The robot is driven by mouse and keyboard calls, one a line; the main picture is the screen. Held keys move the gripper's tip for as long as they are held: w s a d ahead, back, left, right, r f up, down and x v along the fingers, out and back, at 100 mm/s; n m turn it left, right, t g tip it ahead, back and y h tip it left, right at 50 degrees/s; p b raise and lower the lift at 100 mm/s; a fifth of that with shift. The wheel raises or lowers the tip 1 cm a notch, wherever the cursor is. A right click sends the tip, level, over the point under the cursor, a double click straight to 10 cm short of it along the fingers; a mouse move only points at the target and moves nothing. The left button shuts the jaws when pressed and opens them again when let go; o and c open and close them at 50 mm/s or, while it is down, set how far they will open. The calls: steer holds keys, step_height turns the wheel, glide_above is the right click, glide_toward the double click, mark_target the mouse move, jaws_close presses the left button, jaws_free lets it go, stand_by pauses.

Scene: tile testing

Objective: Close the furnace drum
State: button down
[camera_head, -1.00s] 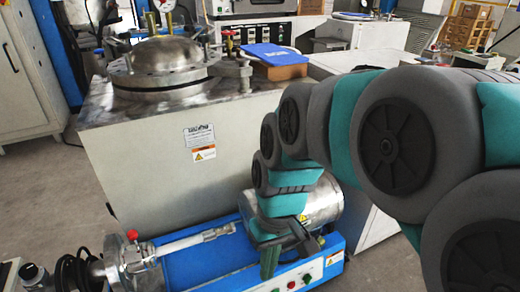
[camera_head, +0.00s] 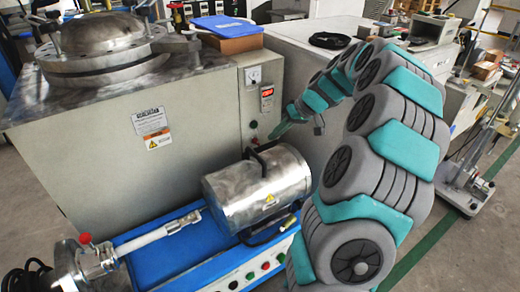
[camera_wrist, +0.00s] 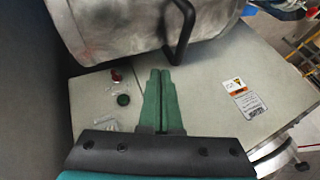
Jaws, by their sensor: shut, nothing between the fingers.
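The furnace drum (camera_head: 255,195) is a shiny silver cylinder lying on a blue base, with a yellow warning sticker. A black handle (camera_head: 257,160) shows at its upper far side. In the wrist view the drum's curved shell (camera_wrist: 115,22) fills the top, and a black loop handle (camera_wrist: 183,35) hangs from it. My gripper (camera_wrist: 160,72) has its green fingers together and empty, just below the drum and left of the handle's lower end. In the head view my gripper (camera_head: 277,136) is beyond the drum, near the big cabinet. I cannot tell whether the drum's halves are parted.
A big grey cabinet (camera_head: 95,160) with a domed metal lid stands behind the drum, its control panel (camera_head: 262,95) close to my gripper. The blue base (camera_head: 170,255) carries a white tube (camera_head: 150,237) and buttons. A white bench (camera_head: 300,45) stands at the back right.

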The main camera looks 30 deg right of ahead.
steer(key=x, duration=0.9)
steer(key=shift+w+a+f, duration=0.1)
steer(key=shift+w+f, duration=0.15)
steer(key=shift+f, duration=0.1)
steer(key=s+a+b, duration=0.2)
steer(key=a, duration=2.6)
steer(key=shift+s, duration=0.15)
steer(key=shift+r, duration=0.1)
